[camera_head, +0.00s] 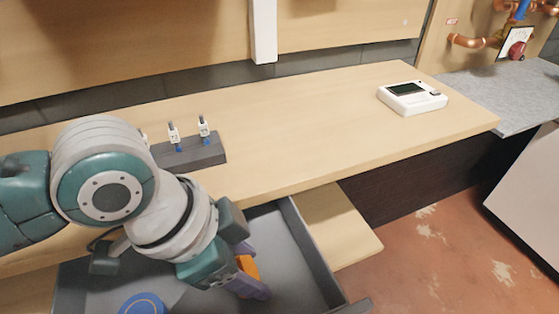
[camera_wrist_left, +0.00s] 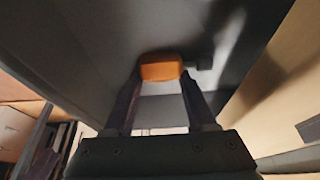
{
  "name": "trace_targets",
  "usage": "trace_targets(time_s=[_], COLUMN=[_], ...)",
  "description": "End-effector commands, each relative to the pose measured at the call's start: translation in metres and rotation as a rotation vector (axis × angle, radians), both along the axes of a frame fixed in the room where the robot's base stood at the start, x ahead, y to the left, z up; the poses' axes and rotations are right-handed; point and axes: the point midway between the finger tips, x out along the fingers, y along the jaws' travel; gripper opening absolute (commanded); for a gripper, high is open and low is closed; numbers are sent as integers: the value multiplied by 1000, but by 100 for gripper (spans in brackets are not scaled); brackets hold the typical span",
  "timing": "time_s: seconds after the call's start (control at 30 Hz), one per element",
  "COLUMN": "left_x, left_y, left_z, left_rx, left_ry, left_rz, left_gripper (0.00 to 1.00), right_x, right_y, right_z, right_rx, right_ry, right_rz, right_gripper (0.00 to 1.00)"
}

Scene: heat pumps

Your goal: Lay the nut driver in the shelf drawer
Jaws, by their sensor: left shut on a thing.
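The nut driver shows as an orange handle (camera_head: 248,268) between the fingers of my left gripper (camera_head: 252,284) in the head view. The orange handle also shows between the fingertips in the left wrist view (camera_wrist_left: 161,68). My left gripper is shut on it, over the open grey shelf drawer (camera_head: 315,250). The nut driver's shaft is mostly hidden, and I cannot tell whether it touches the drawer floor. The drawer's grey inside also fills much of the left wrist view (camera_wrist_left: 75,45). My right gripper is not in view.
A blue round object (camera_head: 143,304) lies in the drawer at the lower left. A dark block (camera_head: 205,152) holding several small tools stands on the wooden worktop (camera_head: 310,130). A white device (camera_head: 411,98) lies at its right end. A wooden board (camera_head: 335,225) is right of the drawer.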

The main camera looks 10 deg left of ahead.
Motion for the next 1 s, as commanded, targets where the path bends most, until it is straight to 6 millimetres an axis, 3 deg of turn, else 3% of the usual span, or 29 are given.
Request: trace_targets(time_s=[0.3, 0.33, 0.6, 0.87, 1.0], left_x=[0, 0, 0, 0, -2], left_y=[0, 0, 0, 0, 5], left_z=[-3, -3, -3, 0, 16], left_rx=[-1, 0, -1, 0, 0], left_ry=[-1, 0, -1, -1, -4], left_rz=[0, 0, 0, 0, 0], left_gripper=[0, 58, 86, 86, 86], right_x=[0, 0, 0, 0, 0], right_y=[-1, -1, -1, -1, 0], right_z=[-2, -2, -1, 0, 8], right_rx=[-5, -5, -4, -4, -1], right_ry=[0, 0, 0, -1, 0], right_rz=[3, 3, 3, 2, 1], right_gripper=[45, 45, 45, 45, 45])
